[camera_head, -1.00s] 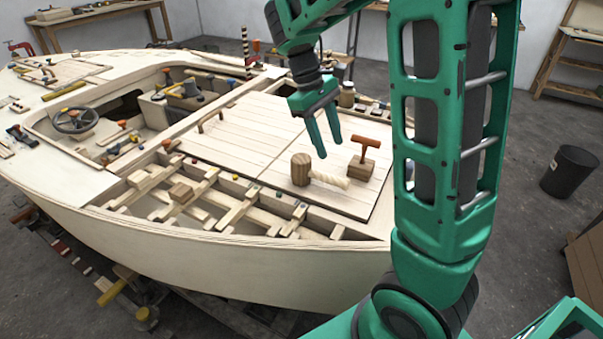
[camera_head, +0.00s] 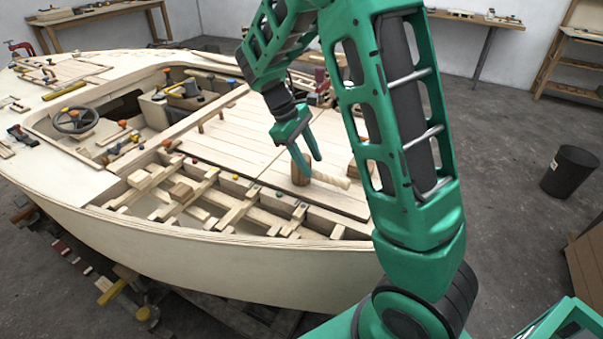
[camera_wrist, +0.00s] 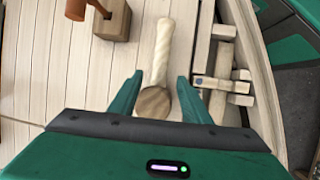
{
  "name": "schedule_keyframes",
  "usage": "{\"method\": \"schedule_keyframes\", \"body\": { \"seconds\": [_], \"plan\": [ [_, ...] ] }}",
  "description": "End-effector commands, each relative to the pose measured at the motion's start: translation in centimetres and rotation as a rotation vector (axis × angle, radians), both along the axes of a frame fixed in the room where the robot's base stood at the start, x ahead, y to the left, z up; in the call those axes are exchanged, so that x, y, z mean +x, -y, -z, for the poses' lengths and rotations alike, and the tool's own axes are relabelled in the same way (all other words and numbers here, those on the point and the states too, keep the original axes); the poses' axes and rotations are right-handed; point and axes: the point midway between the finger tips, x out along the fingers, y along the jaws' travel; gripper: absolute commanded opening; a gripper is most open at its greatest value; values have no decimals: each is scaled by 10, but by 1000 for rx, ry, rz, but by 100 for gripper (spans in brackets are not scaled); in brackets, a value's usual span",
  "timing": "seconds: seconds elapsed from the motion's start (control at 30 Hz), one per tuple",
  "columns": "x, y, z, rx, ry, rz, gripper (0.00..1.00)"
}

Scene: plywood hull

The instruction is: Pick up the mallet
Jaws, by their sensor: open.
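The mallet (camera_head: 330,180) lies on the planked deck of the boat hull, with a brown round wooden head and a pale twisted handle pointing right. In the wrist view the mallet's handle (camera_wrist: 161,52) points up and its head (camera_wrist: 153,103) lies between my fingers. My gripper (camera_head: 312,168) is open and low over the mallet's head, pointing down, and partly hides it in the head view. In the wrist view my gripper (camera_wrist: 157,84) has one finger on each side of the head. I cannot tell whether the fingers touch it.
A wooden block (camera_wrist: 109,20) with an orange-brown handled tool (camera_wrist: 80,8) stands left of the mallet in the wrist view. Open hull framing (camera_wrist: 226,85) with a clamp-like piece lies to its right. The planked deck (camera_head: 236,140) left of the mallet is mostly clear.

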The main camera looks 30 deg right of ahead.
Motion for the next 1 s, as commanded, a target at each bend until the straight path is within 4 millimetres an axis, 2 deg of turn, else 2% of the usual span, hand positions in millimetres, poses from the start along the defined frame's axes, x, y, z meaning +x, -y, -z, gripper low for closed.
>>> {"method": "schedule_keyframes", "body": {
  "seconds": [0.1,0.27,0.57,0.7,0.77,1.0],
  "plan": [
    [-6,7,18,0,-3,2,44],
    [-9,13,33,0,-2,2,44],
    [-10,14,38,0,0,1,44],
    [-10,14,38,1,0,1,12],
    [-10,14,38,1,0,1,0],
    [-10,14,38,1,0,1,0]
  ]
}}
